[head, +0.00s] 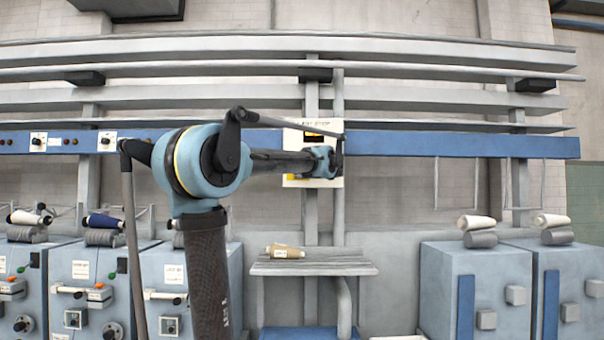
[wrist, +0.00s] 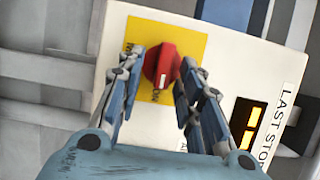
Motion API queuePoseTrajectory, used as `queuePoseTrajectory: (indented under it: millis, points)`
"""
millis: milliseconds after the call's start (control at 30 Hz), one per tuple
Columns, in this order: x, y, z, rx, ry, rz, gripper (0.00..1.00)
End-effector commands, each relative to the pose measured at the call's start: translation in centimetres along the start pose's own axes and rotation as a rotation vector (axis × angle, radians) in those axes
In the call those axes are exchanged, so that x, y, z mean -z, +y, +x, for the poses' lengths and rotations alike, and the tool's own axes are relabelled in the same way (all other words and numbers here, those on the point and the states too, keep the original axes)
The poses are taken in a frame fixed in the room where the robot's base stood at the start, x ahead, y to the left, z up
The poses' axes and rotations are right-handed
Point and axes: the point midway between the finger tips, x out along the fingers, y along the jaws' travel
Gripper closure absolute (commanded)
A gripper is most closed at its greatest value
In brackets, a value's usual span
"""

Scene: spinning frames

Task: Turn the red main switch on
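The red main switch (wrist: 162,65) is a rotary knob on a yellow plate (wrist: 190,40) in the wrist view. The plate is on a white panel (wrist: 235,60), which also shows in the head view (head: 297,137) behind my arm. My gripper (wrist: 160,82) is open, with one finger on each side of the knob. A gap shows on the left of the knob; whether the right finger touches it I cannot tell. The plate's lettering is partly covered by the fingers. In the head view my arm hides the knob.
A lit orange display (wrist: 247,125) sits beside a "LAST STOP" label (wrist: 281,118) on the panel. In the head view, a small shelf (head: 340,268) with a yarn cone (head: 285,252) stands below. Grey-blue cabinets (head: 450,290) stand to the left and right.

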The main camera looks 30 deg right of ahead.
Motion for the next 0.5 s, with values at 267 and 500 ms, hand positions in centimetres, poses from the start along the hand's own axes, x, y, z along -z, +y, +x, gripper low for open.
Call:
queuePoseTrajectory:
  millis: [267,500]
  points:
    - [0.1,-0.1,-0.6,0.001,0.002,0.0,0.67]
    - [0.1,0.0,-4.3,0.001,0.005,0.0,0.67]
